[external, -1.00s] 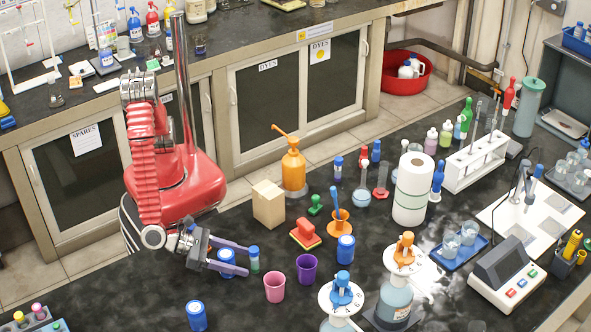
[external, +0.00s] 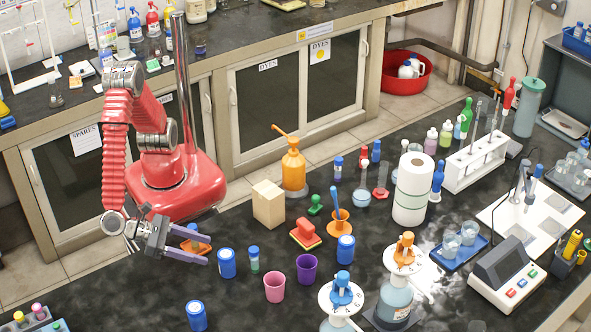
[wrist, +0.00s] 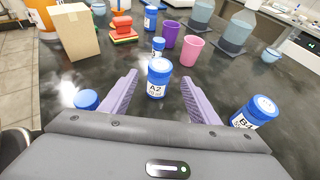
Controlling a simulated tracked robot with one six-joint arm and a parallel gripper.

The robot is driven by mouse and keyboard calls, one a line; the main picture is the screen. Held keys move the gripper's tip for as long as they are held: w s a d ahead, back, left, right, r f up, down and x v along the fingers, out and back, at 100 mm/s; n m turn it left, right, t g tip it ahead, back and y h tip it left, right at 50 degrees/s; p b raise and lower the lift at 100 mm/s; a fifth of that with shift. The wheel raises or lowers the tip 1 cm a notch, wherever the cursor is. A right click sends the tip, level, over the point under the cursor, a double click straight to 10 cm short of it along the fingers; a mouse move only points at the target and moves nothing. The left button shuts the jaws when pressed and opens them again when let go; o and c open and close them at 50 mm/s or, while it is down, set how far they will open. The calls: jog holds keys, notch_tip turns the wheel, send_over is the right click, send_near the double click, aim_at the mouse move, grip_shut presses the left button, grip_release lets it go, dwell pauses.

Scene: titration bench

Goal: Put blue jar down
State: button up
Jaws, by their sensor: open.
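A blue jar (external: 226,263) with a white label stands upright on the dark bench, just beyond my fingertips. In the wrist view this jar (wrist: 159,80) is labelled A2 and shows centred between my two purple fingers. My gripper (external: 207,251) is open and empty, apart from the jar and to its left in the external view. A second blue jar (external: 197,315) stands nearer the front edge of the picture, and it shows at the right in the wrist view (wrist: 255,112). A third blue jar (external: 346,248) stands farther right.
A small blue-capped vial (external: 254,259) stands close to the right of the jar. Pink (external: 274,287) and purple (external: 306,268) cups stand beyond it. A cardboard box (external: 269,204) stands farther back.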

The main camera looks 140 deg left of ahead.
jog(key=shift+a, duration=0.1)
dwell(0.5)
jog(key=s+a+r+n+g+h, duration=0.4)
jog(key=s+a+r+n+g, duration=0.15)
jog(key=s+a+n, duration=0.6)
jog(key=s+r+n+t+h, duration=0.3)
jog(key=s+r+n+h, duration=0.3)
jog(key=s+n, duration=0.5)
jog(key=n+h, duration=0.1)
jog(key=n, duration=0.1)
jog(key=shift+a+r+n, duration=0.2)
jog(key=shift+a+n, duration=0.1)
jog(key=shift+n, duration=0.05)
jog(key=shift+o, duration=0.4)
